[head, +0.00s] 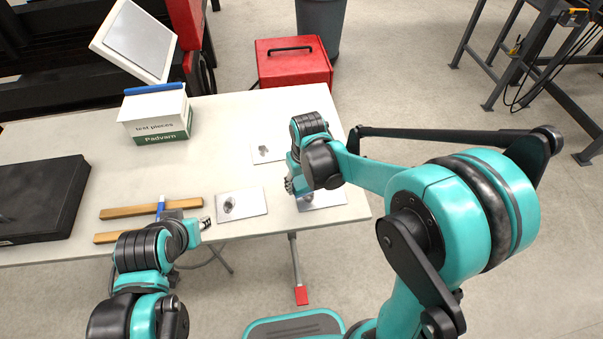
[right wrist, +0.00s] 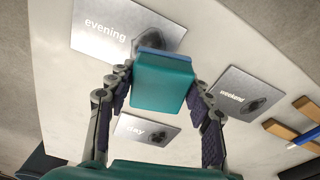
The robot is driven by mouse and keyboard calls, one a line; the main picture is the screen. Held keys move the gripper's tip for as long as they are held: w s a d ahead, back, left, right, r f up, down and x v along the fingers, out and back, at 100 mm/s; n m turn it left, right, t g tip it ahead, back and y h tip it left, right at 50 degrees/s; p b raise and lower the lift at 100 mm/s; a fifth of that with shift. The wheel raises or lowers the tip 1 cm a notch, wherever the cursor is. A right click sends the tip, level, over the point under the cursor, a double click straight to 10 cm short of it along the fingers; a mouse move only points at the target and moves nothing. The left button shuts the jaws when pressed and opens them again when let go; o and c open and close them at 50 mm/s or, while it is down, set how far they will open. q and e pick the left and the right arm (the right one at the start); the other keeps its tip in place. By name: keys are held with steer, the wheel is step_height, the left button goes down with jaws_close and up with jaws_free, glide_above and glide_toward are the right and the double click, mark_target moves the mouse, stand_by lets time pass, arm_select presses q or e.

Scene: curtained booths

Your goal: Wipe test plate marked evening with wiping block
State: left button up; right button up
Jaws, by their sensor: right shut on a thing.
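The test plate marked evening (right wrist: 105,32) is a flat grey metal plate on the table; a dark smudge shows on its right part in the right wrist view. In the head view this plate (head: 335,195) is partly hidden by my right gripper (head: 294,184). My right gripper (right wrist: 163,85) is shut on the wiping block (right wrist: 162,88), a teal block with a blue end. The blue end overlaps the plate's edge in the right wrist view; I cannot tell whether they touch. My left gripper (head: 206,222) is low over the table's front edge, its jaws unclear.
Wooden strips (head: 120,213) with a blue-and-white item, a black case (head: 40,195) and a test pieces box (head: 155,115) stand left. A red toolbox (head: 293,70) is beyond the table.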

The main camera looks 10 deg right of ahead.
mark_target(301, 181)
steer(key=shift+r+p, duration=1)
steer(key=shift+r, duration=0.7)
